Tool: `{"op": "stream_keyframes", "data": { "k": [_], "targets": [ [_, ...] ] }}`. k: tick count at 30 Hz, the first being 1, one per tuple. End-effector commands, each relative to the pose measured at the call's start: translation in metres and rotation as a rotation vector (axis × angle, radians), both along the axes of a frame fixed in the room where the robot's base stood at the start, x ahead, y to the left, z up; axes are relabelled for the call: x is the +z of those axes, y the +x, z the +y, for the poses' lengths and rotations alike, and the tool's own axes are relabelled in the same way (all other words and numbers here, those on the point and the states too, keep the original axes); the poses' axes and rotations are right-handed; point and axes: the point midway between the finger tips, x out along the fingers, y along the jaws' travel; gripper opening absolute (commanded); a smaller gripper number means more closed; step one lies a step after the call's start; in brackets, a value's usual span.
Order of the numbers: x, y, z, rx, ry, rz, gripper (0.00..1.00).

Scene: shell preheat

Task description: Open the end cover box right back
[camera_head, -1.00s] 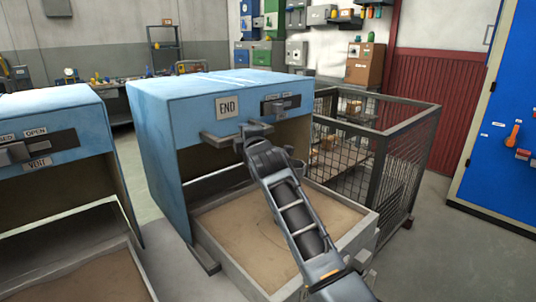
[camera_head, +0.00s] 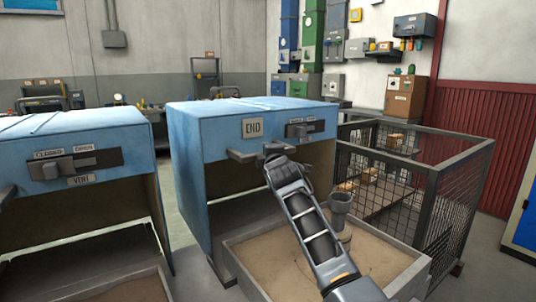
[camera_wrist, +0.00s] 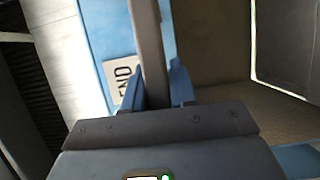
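The end cover box (camera_head: 200,170) is a blue hood with an END plate (camera_head: 252,128) and a small dark panel on its front. A grey bar handle (camera_head: 243,156) runs across the front below the plate. My gripper (camera_head: 274,156) is at this handle. In the wrist view the grey bar (camera_wrist: 147,40) passes between my two blue fingers (camera_wrist: 160,92), which appear closed on it. The END plate shows beside the bar there. A shallow sand tray (camera_head: 425,268) extends out from under the box, with a grey post (camera_head: 341,208) standing in it. My arm hides part of the tray.
Another blue box (camera_head: 85,140) with a VENT plate and CLOSED/OPEN panel stands to the left, a narrow gap away. A wire-mesh cage (camera_head: 455,215) with small boxes stands close on the right. Shelves and a brown cabinet (camera_head: 405,97) are at the back.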

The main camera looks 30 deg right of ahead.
Motion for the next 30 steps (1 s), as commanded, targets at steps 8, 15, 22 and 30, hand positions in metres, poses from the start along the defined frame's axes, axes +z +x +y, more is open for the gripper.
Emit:
{"op": "stream_keyframes", "data": {
  "k": [8,15,22,30],
  "targets": [
    [0.000,0.000,0.000,0.000,0.000,0.000,0.47],
    [-0.001,-0.003,0.001,0.000,0.000,0.000,0.47],
    [-0.001,-0.027,0.010,0.000,0.000,0.000,0.47],
    [-0.001,-0.062,0.023,0.001,0.000,0.000,0.47]
  ]
}}
